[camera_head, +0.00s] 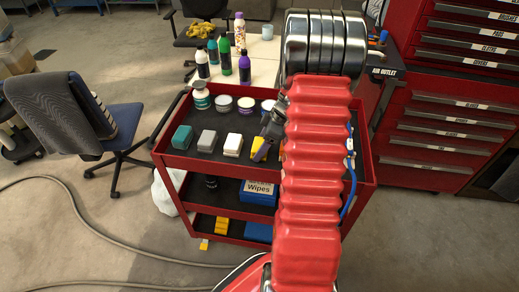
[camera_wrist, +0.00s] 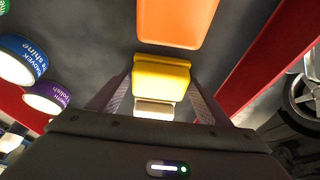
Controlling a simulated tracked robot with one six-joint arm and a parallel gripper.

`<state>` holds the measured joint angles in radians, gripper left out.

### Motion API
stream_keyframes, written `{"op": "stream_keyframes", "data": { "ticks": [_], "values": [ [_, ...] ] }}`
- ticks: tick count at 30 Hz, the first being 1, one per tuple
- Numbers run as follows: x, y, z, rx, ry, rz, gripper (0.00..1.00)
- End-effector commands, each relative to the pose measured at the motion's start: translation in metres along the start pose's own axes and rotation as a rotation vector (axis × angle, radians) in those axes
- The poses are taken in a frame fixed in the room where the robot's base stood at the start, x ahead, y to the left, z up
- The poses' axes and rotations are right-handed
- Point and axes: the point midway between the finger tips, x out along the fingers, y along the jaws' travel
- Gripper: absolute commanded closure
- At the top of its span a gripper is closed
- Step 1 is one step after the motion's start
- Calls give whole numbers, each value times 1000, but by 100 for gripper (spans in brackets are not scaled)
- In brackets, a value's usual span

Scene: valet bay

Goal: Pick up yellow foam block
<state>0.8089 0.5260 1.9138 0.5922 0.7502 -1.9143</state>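The yellow foam block (camera_head: 257,142) lies on the cart's top tray, partly hidden by my gripper (camera_head: 266,146) and arm in the head view. In the wrist view the yellow foam block (camera_wrist: 161,78) sits between the two fingers of my gripper (camera_wrist: 160,92), a pale face showing on its near side. The fingers are spread, one on each side of the block. Whether they touch it is unclear.
An orange block (camera_wrist: 175,18) lies just beyond the yellow one. White (camera_head: 233,144), grey (camera_head: 207,141) and teal (camera_head: 182,137) blocks stand to its left on the red cart (camera_head: 178,160). Round tubs (camera_head: 224,103) stand behind. A chair (camera_head: 80,118) is left of the cart.

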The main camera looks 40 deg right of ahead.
Motion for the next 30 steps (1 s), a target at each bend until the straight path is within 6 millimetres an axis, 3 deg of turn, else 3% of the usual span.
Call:
{"op": "stream_keyframes", "data": {
  "ticks": [11, 22, 30],
  "values": [
    [0, 0, 0, 0, 0, 0, 55],
    [-5, 0, -2, 0, 1, 1, 56],
    [-39, 1, -16, -2, 1, 5, 56]
  ]
}}
